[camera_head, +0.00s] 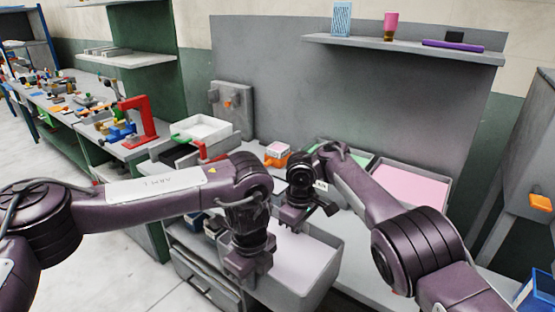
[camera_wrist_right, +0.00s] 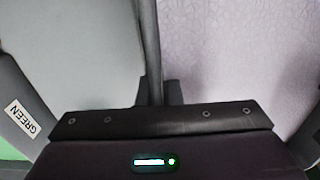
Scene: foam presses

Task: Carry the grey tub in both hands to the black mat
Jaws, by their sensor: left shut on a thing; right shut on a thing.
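The grey tub (camera_head: 322,281) is at the lower middle of the head view, with a pale lilac inside. My left gripper (camera_head: 248,272) is shut on its near left wall. My right gripper (camera_head: 291,222) is shut on its far wall. In the right wrist view the tub's wall (camera_wrist_right: 148,45) runs up between the fingers, with the textured lilac inside (camera_wrist_right: 225,60) to its right. The arms cover part of the tub. I cannot tell whether its base touches the bench. I cannot make out the black mat.
Behind the tub are a green-lined tray (camera_head: 345,156) and a pink-lined tray (camera_head: 412,184). An orange block (camera_head: 277,160) and a white tray (camera_head: 201,129) stand further left. A red press (camera_head: 137,122) is on the left bench. A shelf (camera_head: 405,47) hangs above.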

